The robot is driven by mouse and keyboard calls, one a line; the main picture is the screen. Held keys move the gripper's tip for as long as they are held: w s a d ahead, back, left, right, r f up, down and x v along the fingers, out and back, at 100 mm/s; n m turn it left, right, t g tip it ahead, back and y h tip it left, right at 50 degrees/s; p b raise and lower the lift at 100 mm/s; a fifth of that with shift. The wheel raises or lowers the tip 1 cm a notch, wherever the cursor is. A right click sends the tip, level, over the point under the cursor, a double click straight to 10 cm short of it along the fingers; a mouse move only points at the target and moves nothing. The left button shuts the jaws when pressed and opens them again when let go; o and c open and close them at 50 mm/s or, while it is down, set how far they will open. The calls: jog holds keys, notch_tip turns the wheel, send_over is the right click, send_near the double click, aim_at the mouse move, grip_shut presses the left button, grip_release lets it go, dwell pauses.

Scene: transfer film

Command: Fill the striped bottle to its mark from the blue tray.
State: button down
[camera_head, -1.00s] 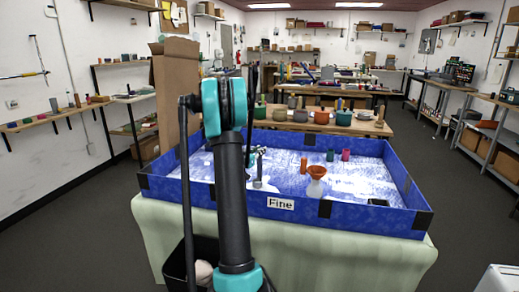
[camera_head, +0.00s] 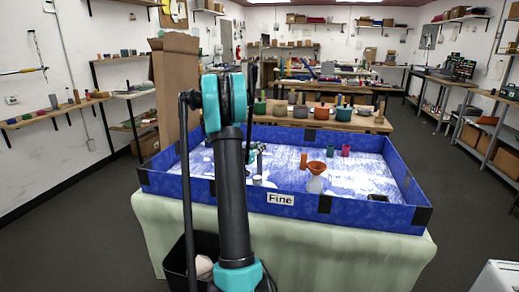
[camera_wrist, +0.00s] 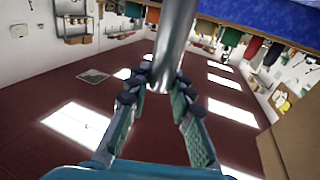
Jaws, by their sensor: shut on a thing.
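The blue tray (camera_head: 240,192) stands on a cloth-covered table, with white material spread over its floor and a "Fine" label on its front wall. A pale bottle (camera_head: 315,185) stands in the tray under an orange funnel (camera_head: 316,167). Its stripes and mark are too small to make out. My gripper (camera_head: 256,151) is partly hidden behind my arm, over the left part of the tray. In the wrist view my gripper (camera_wrist: 160,92) is shut on a silver metal cylinder (camera_wrist: 176,35). The cylinder's far end is cut off there.
An orange upright piece (camera_head: 304,160) stands beside the funnel. A teal cup (camera_head: 330,154) and a magenta cup (camera_head: 346,150) are behind it. A dark box (camera_head: 378,198) sits at the front right. A cardboard box (camera_head: 175,90) rises behind the left wall. Several pots stand on the table behind.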

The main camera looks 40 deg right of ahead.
notch_tip(320, 180, up, 15)
dwell(1.2)
